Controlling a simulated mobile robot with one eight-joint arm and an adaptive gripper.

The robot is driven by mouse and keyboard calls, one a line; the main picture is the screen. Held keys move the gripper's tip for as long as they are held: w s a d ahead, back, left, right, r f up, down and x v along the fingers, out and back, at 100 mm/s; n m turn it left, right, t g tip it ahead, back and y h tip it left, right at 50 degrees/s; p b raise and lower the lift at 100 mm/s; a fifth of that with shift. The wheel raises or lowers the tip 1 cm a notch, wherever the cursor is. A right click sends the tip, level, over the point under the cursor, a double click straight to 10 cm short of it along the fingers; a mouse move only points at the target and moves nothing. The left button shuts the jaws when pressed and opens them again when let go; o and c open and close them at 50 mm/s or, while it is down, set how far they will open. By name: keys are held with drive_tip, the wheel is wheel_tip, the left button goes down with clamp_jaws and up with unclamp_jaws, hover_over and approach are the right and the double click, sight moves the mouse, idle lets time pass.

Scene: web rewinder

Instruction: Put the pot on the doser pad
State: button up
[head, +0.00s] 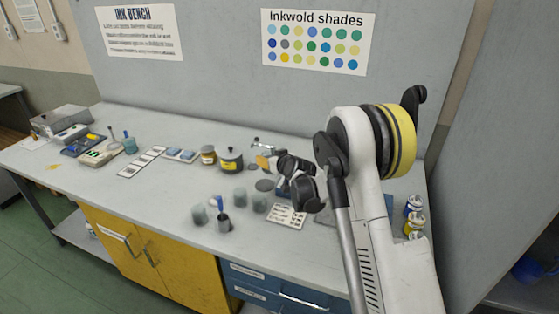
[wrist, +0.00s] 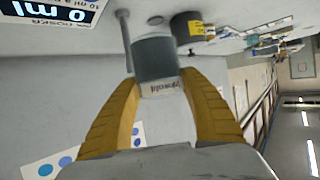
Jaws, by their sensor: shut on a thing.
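My gripper (wrist: 158,80) has its two yellow fingers closed around a small grey pot (wrist: 156,58) with a pale printed label, in the wrist view. In the head view my gripper (head: 272,163) is over the right half of the bench, and the held pot is hard to make out there. The doser pad cannot be made out for certain; my arm covers part of the bench in the head view.
Several grey-green pots stand nearer the front, one holding a blue-handled tool (head: 221,208). A white sample card (head: 286,215) lies below my wrist. Small cans (head: 414,215) stand at the right end.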

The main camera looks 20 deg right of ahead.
drive_tip(key=shift+w+a+f+b, duration=0.2)
drive_tip(key=shift+w+f+b, duration=0.45)
drive_tip(key=shift+f, duration=1.1)
drive_tip(key=shift+w+a+f+b, duration=0.25)
drive_tip(key=shift+w+f, duration=0.75)
drive_tip(key=shift+f, duration=0.75)
drive_tip(key=shift+w+a+f+b, duration=0.15)
drive_tip(key=shift+w+f+b, duration=0.55)
drive_tip(key=shift+f, duration=1.05)
drive_tip(key=shift+w+f+b, duration=0.1)
drive_tip(key=shift+f+b, duration=0.2)
drive_tip(key=shift+f, duration=0.1)
drive_tip(key=o, duration=1.3)
drive_tip(key=shift+o, duration=0.6)
drive_tip(key=o, duration=0.4)
drive_tip(key=shift+o, duration=0.2)
wheel_tip(320, 180, up, 11)
drive_tip(key=p, duration=0.5)
